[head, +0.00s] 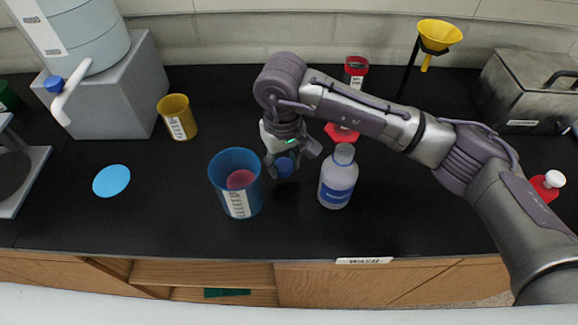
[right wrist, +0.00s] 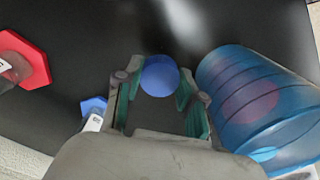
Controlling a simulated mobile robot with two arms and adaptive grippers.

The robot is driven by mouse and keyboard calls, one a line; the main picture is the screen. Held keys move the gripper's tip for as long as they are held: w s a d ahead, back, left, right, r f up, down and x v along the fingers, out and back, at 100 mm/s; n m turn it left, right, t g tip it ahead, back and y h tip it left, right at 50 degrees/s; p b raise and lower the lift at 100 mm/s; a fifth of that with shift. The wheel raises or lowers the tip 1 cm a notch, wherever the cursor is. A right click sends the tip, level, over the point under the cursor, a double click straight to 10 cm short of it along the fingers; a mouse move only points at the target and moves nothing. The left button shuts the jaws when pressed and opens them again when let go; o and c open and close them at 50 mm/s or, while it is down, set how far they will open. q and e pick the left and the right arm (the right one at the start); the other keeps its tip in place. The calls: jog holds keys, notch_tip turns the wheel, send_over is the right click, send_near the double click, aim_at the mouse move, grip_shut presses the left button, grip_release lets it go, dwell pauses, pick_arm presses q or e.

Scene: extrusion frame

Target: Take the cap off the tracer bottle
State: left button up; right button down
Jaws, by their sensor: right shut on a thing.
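A translucent bottle with a blue label (head: 337,180), which I take for the tracer bottle, stands upright on the black bench. Its grey neck shows no cap; the label is too small to read. My right gripper (head: 285,160) is left of the bottle, pointing down and apart from it. It is shut on a round blue cap (head: 284,167), held between the bottle and the blue beaker. In the right wrist view the cap (right wrist: 159,76) sits between the fingertips. My left gripper is not in view.
A blue beaker (head: 224,170) with something pink inside stands close left of my gripper. A yellow beaker (head: 180,122), a light-blue disc (head: 112,181) and a WASH label (head: 364,261) lie around. The bench front between disc and beaker is clear.

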aim_at(284, 180)
notch_tip(284, 180, down, 3)
jog(key=shift+f+p, duration=0.2)
jog(key=shift+p, duration=0.4)
jog(key=shift+f, duration=0.25)
jog(key=shift+f, duration=0.2)
jog(key=c, duration=0.7)
grip_release()
jog(key=shift+r, duration=0.1)
